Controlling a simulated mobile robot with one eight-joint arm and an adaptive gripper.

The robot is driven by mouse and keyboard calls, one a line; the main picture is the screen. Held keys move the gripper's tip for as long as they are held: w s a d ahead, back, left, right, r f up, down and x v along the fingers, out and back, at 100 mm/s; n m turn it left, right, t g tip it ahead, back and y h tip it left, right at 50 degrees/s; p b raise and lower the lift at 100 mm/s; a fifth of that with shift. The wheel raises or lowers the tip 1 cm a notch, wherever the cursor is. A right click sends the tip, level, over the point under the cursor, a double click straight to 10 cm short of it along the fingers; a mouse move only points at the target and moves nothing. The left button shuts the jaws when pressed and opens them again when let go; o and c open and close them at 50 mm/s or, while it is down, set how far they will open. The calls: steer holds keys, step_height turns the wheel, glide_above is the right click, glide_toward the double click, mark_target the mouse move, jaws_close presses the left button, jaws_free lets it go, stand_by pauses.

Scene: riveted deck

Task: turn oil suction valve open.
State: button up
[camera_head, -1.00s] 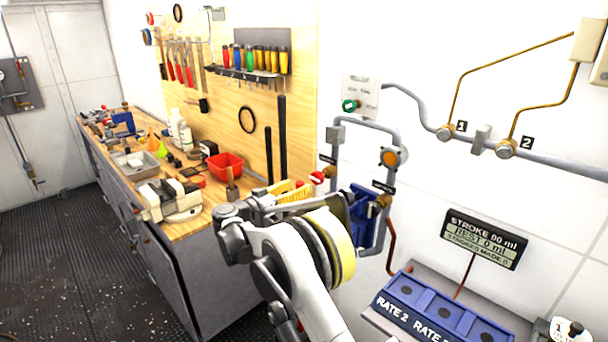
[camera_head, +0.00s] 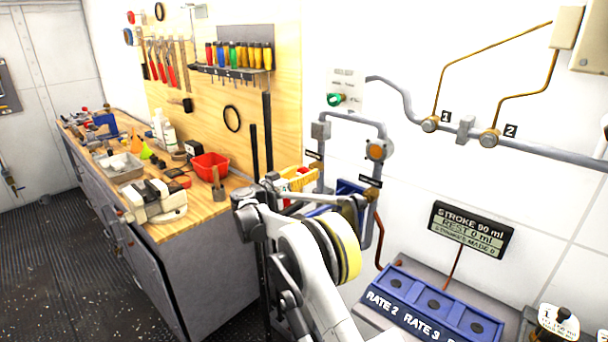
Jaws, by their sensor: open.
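I cannot tell which fitting is the oil suction valve, because the small black pipe labels are unreadable. A red knob (camera_head: 303,170) sits by the left leg of the grey pipe loop (camera_head: 352,118). An orange round fitting (camera_head: 376,151) is on its right leg, with a brass fitting (camera_head: 369,195) below, by a label. My gripper (camera_head: 350,206) is at the end of my arm, in front of the lower loop and the blue part (camera_head: 350,187) there. It is open. My yellow-banded joint partly hides it, and I see no contact with a fitting.
A wooden workbench (camera_head: 222,208) with a red bin (camera_head: 210,165) and tools stands left. A green knob (camera_head: 337,100) is on the wall. Fittings 1 (camera_head: 430,124) and 2 (camera_head: 489,138) are upper right. A display (camera_head: 471,230) and blue rate block (camera_head: 433,303) are lower right.

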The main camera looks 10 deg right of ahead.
steer(key=c, duration=1.2)
steer(key=shift+n, duration=0.3)
steer(key=n, duration=0.4)
steer(key=shift+w, duration=0.1)
steer(key=n, duration=0.5)
steer(key=shift+f+b, duration=0.1)
steer(key=shift+b, duration=0.2)
steer(key=n, duration=0.4)
steer(key=shift+a, duration=0.1)
steer(key=shift+f+n, duration=0.1)
steer(key=shift+n, duration=2)
